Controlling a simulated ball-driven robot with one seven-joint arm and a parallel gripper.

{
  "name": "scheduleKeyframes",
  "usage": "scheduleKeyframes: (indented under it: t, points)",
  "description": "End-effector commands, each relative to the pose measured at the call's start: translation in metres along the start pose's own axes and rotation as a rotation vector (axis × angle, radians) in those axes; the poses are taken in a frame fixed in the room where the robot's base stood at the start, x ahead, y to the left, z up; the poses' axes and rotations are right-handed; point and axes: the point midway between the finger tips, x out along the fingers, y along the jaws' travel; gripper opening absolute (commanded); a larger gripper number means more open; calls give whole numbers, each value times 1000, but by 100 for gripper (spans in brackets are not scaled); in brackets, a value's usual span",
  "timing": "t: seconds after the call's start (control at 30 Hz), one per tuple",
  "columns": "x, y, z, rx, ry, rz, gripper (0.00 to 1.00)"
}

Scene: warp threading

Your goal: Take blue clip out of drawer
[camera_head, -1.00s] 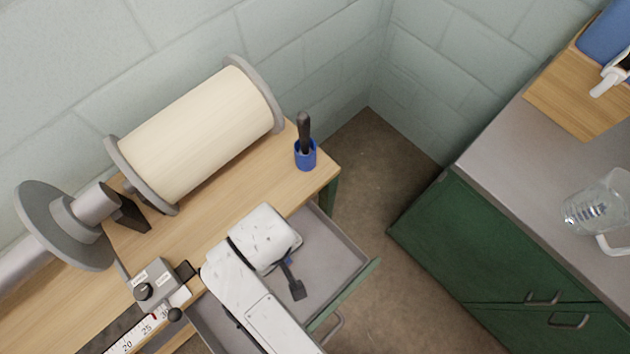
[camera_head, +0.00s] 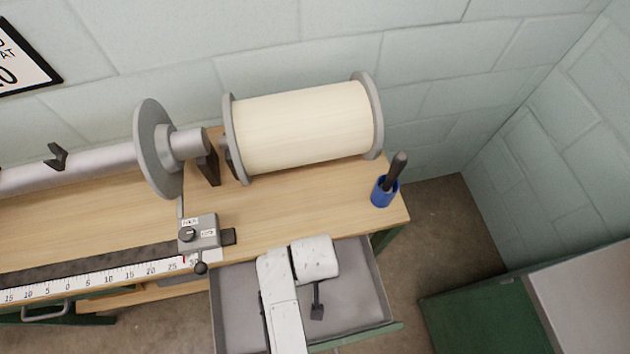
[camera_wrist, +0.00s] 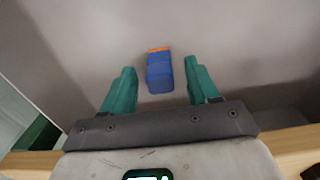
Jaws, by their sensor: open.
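The drawer (camera_head: 365,288) is pulled out from the wooden bench; its grey interior shows around my arm in the head view. The blue clip (camera_wrist: 159,76) lies on the grey drawer floor (camera_wrist: 245,55) in the wrist view. It is a small blue block with an orange far end. My gripper (camera_wrist: 159,67) is open, with one teal finger to each side of the clip and a gap on both sides. How far the fingertips are above the floor is unclear. In the head view, my gripper (camera_head: 317,300) is over the drawer and the clip cannot be made out.
A thread spool (camera_head: 305,125) and a blue cup (camera_head: 383,193) with a dark-handled tool stand on the bench (camera_head: 270,210) behind the drawer. A ruler (camera_head: 100,277) with a grey block runs along the bench's front edge. A green cabinet (camera_head: 480,320) stands at right.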

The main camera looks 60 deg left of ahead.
Motion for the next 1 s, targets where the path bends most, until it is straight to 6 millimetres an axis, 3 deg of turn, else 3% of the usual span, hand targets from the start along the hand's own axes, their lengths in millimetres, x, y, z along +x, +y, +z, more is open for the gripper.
scheduleKeyframes:
  t: [0.13,0.4,1.0]
  points:
    - [14,0,0,-1,0,0,60]
    - [15,0,0,0,2,0,59]
    - [15,0,0,0,1,0,5]
